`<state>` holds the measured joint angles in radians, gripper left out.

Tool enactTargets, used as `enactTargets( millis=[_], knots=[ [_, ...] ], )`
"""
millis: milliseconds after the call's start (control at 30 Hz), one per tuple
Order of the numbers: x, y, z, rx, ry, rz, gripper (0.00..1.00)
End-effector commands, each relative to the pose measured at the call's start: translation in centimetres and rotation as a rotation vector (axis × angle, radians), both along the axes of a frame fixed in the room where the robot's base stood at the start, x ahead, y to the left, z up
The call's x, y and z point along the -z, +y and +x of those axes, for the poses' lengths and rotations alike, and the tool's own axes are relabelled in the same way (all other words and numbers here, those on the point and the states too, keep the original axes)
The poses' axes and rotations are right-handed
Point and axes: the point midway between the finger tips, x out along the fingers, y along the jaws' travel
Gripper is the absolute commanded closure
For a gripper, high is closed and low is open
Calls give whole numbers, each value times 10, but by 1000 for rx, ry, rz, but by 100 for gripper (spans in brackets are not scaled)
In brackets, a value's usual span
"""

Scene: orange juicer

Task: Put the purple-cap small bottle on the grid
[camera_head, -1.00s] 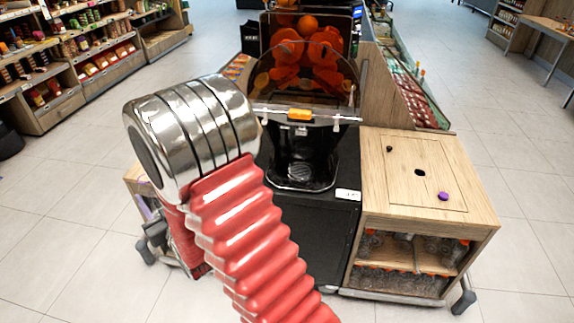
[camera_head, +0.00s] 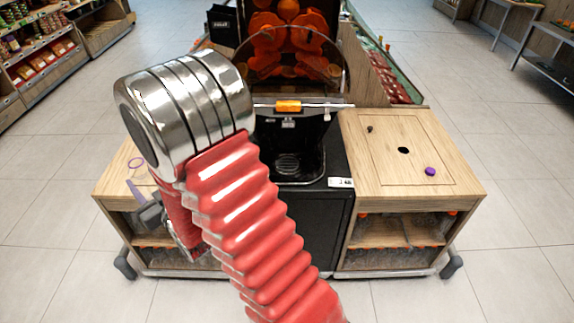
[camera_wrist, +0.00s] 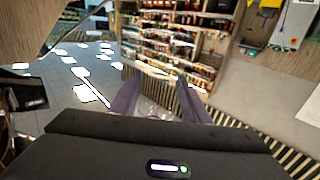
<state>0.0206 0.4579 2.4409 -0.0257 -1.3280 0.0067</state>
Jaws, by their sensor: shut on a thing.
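My gripper (camera_head: 143,200) is low at the left in the head view, beside the red arm and over the left counter's front. In the wrist view its two purple-grey fingers (camera_wrist: 156,98) are shut on a clear thing (camera_wrist: 152,110) that looks like a small bottle. Its cap cannot be made out. The grid (camera_head: 288,166) is the dark drip tray at the foot of the orange juicer (camera_head: 290,115), at the centre of the head view and right of my gripper. The grid looks empty, and my gripper is apart from it.
A purple ring (camera_head: 135,163) shows on the left counter (camera_head: 112,175). Shelves with bottles fill both cabinets. Floor in front is open.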

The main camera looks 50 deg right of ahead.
Motion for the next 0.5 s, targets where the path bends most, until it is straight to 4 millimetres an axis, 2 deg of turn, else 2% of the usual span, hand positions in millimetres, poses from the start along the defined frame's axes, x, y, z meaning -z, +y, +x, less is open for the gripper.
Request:
enactTargets(
  millis=[133,267,367,500],
  knots=[
    [1,-5,0,6,1,0,79],
    [7,-23,-2,30,3,0,79],
    [13,-48,-5,60,2,0,79],
    [26,-91,-14,112,3,0,79]
  ],
)
